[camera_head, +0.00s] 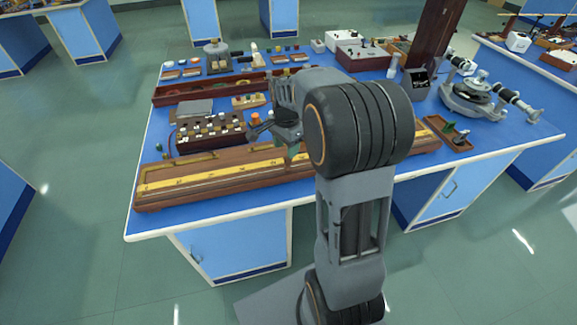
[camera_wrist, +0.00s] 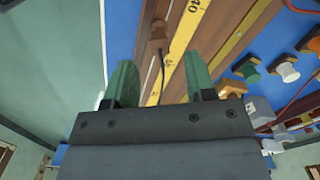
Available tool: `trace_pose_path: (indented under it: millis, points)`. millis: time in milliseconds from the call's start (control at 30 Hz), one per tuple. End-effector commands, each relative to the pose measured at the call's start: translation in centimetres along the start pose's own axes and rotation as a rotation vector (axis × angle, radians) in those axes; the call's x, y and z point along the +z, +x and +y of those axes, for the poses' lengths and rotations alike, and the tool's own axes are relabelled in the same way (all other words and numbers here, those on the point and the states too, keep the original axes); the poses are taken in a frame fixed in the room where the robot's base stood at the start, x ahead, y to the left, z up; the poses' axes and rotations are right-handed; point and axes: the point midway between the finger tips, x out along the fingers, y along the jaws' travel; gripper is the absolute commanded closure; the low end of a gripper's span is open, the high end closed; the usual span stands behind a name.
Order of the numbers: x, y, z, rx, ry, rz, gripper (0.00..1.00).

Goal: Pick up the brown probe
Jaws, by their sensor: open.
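The brown probe (camera_wrist: 158,33) shows in the wrist view as a small dark-brown piece with a thin black lead, on or just over the long wooden board (camera_wrist: 190,22) with its yellow scale. My gripper (camera_wrist: 160,80) is open, with its two green fingers apart and nothing held between them. The probe appears beyond the fingertips, roughly in line with the gap. In the head view my gripper (camera_head: 283,143) hangs above the board (camera_head: 205,184) near the bench's front, and I cannot make out the probe there; my arm covers part of the board.
A box with several white-topped plugs (camera_head: 209,134) stands just behind the board on the blue bench (camera_head: 165,212). A long wooden tray (camera_head: 205,88) lies further back. Floor is clear in front.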

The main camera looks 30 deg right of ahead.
Motion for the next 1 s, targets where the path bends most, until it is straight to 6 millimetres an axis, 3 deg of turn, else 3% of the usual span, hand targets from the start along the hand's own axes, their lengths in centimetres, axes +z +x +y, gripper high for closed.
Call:
trace_pose_path:
  millis: [267,600,933,1000]
  points:
    - [-0.1,1.7,0.1,0.002,-0.001,-0.001,0.5]
    - [-0.4,5.8,0.2,0.001,-0.002,-0.001,0.5]
    - [-0.4,6.2,0.2,0.0,-0.002,0.0,0.5]
    - [-0.4,6.2,0.2,0.0,-0.002,0.0,0.57]
